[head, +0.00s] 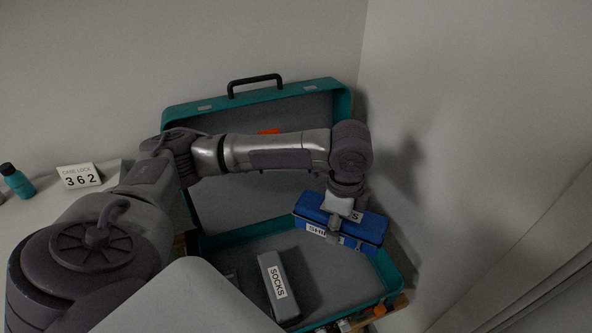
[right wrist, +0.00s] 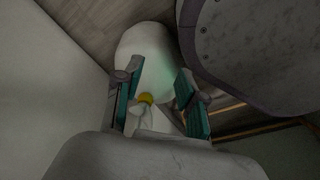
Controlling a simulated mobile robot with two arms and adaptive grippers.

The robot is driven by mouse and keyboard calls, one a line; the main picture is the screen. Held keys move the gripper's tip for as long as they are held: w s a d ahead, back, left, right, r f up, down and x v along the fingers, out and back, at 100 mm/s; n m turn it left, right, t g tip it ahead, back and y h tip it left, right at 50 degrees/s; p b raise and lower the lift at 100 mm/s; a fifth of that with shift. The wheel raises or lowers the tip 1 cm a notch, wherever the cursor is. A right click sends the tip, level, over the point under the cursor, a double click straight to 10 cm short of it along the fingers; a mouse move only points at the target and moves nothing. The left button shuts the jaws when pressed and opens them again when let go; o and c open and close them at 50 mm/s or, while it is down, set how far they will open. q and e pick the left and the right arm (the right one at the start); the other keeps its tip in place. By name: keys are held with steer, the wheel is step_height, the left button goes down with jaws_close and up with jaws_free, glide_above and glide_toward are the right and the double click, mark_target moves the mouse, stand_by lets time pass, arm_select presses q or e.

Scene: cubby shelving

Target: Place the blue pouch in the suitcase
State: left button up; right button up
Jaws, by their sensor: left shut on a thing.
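The blue pouch (head: 370,228) has a white label, partly covered by my gripper. In the head view my left gripper (head: 337,224) is shut on it and holds it over the right part of the open suitcase base. The teal suitcase (head: 394,276) stands with its lid raised at the back and a dark handle on top. A grey pouch labelled SOCKS (head: 277,283) lies in the base. My left arm hides part of the lid and the base's left side. In the right wrist view my right gripper (right wrist: 157,88) is open, with teal pads apart and nothing gripped.
A white card reading CASE LOCK 362 (head: 79,176) and a teal bottle (head: 17,181) stand on the surface at left. A wall (head: 450,130) rises close to the suitcase's right. Small items lie by the front right edge.

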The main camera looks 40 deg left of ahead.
arm_select(q)
steer(key=w+a+f+m+b, duration=0.25)
steer(key=f+m+b, duration=0.55)
steer(key=f, duration=0.4)
arm_select(e)
steer(key=w+f, duration=0.4)
arm_select(q)
steer(key=b, duration=0.1)
glide_above(329, 265)
steer(key=shift+m, duration=0.4)
step_height(329, 265, down, 6)
steer(key=shift+r, duration=0.1)
step_height(329, 265, down, 4)
steer(key=shift+f+b, duration=0.1)
steer(key=shift+b, duration=0.45)
steer(key=shift+f, duration=0.3)
arm_select(e)
steer(key=w+a+r, duration=0.1)
steer(key=w+r, duration=0.3)
steer(key=r, duration=0.2)
steer(key=shift+w+r+t, duration=0.2)
steer(key=shift+r+t, duration=0.15)
steer(key=shift+t, duration=0.05)
steer(key=shift+a, duration=0.1)
arm_select(q)
steer(key=o, duration=1.4)
steer(key=shift+f, duration=0.1)
arm_select(e)
steer(key=shift+f, duration=0.1)
